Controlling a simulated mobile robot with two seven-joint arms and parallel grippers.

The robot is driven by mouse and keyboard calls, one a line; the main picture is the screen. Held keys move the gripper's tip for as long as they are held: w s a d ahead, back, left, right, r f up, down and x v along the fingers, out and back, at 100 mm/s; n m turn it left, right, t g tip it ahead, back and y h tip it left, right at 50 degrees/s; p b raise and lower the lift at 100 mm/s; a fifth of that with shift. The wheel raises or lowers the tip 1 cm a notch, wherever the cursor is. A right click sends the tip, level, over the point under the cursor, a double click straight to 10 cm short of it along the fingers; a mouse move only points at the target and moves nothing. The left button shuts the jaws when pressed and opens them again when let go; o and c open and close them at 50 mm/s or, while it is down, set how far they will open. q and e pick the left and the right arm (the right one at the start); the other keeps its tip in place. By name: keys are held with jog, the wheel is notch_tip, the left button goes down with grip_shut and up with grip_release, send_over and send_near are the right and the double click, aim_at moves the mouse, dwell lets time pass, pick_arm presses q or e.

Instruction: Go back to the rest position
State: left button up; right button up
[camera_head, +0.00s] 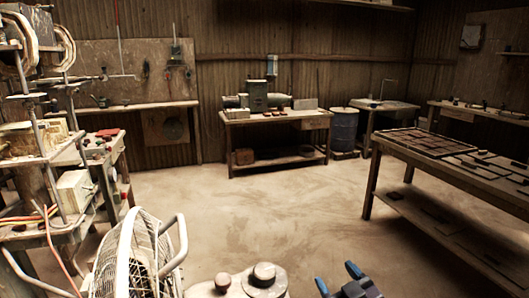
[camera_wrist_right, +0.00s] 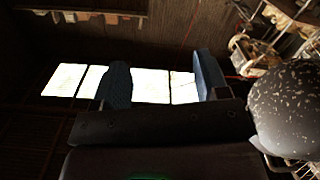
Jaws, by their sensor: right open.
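My right gripper (camera_head: 338,278) shows at the bottom of the head view, right of centre, with its two blue fingers apart. In the right wrist view the same gripper (camera_wrist_right: 164,82) has its dark blue fingers spread, and nothing is between them. Bright window panes (camera_wrist_right: 150,86) show behind the fingers. The gripper is over open floor in the head view and apart from the tables. My left gripper is not in view.
A white wire-caged fan (camera_head: 125,262) stands at lower left, beside a cluttered machine bench. A table with tile trays (camera_head: 422,143) stands at right. A workbench (camera_head: 275,119) is at the back. The middle floor (camera_head: 245,210) is clear. A speckled rounded object (camera_wrist_right: 287,110) is close in the wrist view.

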jog(key=s+d+f+m+g+h, duration=0.2)
jog(key=s+d+f, duration=0.4)
jog(key=s+f, duration=0.5)
jog(key=s+d+f+m+g+h+p, duration=0.1)
jog(key=s+d+f+m+g+h, duration=0.2)
jog(key=s+f, duration=0.7)
jog(key=s+d+g, duration=0.1)
jog(key=s+d, duration=0.1)
jog(key=s, duration=0.3)
jog(key=shift+s+d+f+m+h+p, duration=0.3)
jog(key=shift+s+d+f+m, duration=0.05)
jog(key=shift+d+m, duration=0.05)
